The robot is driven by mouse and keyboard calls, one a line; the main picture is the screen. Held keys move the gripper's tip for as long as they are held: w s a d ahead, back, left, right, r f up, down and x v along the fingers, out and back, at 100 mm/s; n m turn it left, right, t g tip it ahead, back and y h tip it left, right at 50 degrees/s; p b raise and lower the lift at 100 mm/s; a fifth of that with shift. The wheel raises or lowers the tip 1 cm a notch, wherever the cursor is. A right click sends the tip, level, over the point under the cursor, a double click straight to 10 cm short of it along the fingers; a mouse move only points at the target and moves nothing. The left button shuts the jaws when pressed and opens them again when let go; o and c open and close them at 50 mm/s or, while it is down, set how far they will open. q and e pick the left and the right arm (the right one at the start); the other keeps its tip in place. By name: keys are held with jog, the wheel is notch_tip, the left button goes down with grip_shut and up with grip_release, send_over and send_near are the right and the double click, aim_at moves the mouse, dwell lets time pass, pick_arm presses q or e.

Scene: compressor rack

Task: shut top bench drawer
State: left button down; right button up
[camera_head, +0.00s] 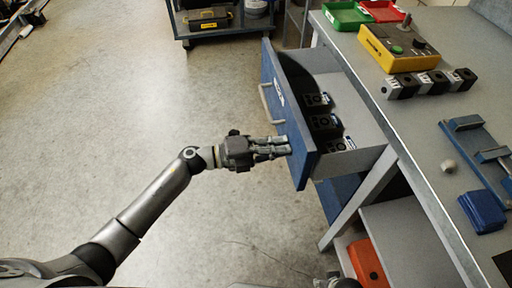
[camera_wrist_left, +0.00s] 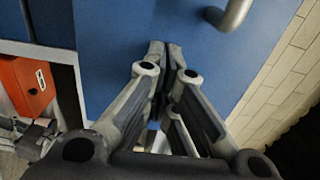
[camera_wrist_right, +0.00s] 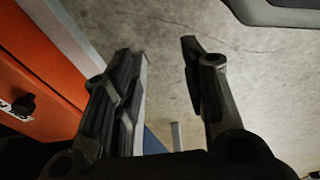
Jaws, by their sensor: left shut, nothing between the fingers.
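The top bench drawer (camera_head: 291,112) has a blue front and stands pulled out from the bench (camera_head: 424,189), with several dark parts (camera_head: 322,122) inside. Its grey bar handle (camera_head: 266,103) is on the blue front and also shows at the top of the left wrist view (camera_wrist_left: 233,13). My left gripper (camera_head: 288,147) is shut and empty, its fingertips at the near part of the drawer front, below the handle in the picture. In the left wrist view the fingertips (camera_wrist_left: 165,47) point at the blue panel; contact is unclear. My right gripper (camera_wrist_right: 166,50) is open and empty, low beside the bench.
An orange box (camera_head: 367,262) sits on the lower shelf; it is close to my right gripper. The bench top holds a yellow control box (camera_head: 398,48), green and red bins, black blocks and a blue fixture. A cart (camera_head: 207,20) stands behind. The floor at left is clear.

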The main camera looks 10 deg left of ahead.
pick_arm(q)
send_near(346, 144)
jog(key=r, duration=0.1)
jog(key=a+r, duration=0.1)
jog(key=r, duration=0.2)
jog(key=shift+s+a, duration=0.2)
jog(key=shift+a, duration=0.1)
jog(key=b+x, duration=0.2)
jog(key=x, duration=0.8)
jog(key=shift+d+f, duration=0.15)
jog(key=shift+w+d+b, duration=0.25)
jog(key=shift+d+b, duration=0.05)
jog(key=shift+d, duration=0.35)
jog(key=shift+d+r, duration=0.1)
jog(key=shift+r, duration=0.1)
pick_arm(e)
notch_tip(346, 144, up, 8)
jog(key=w, duration=0.3)
jog(key=shift+a+r+t, duration=0.15)
jog(key=shift+a+t, duration=0.1)
jog(key=shift+t, duration=0.05)
pick_arm(q)
jog(key=shift+r, duration=0.1)
